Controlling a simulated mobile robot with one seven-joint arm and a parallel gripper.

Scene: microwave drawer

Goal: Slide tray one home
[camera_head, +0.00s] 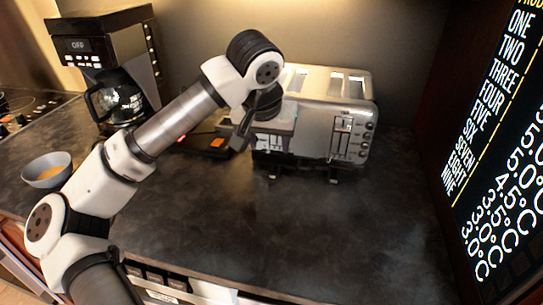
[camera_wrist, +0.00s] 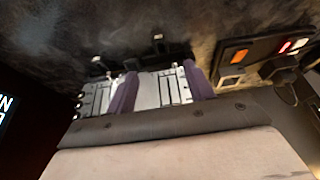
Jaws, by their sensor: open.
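No tray marked one can be made out in either view. The silver toaster (camera_head: 320,125) stands on the counter, its control face toward the front. Two dark tabs stick out low on its front, the left tab (camera_head: 273,170) and the right tab (camera_head: 333,173); I cannot tell whether either is a tray. My gripper (camera_head: 268,128) is at the toaster's left end and hides part of it. In the wrist view my gripper (camera_wrist: 160,70) has its two purple fingers apart, with the toaster face (camera_wrist: 165,90) behind them and nothing held. Contact with the toaster cannot be told.
A coffee maker (camera_head: 112,65) with a glass pot stands at the back left. A grey bowl (camera_head: 47,170) sits at the left. A dark device with an orange light (camera_head: 205,143) lies behind my arm. A lit panel (camera_head: 500,140) is at the right. The front right counter (camera_head: 330,235) is clear.

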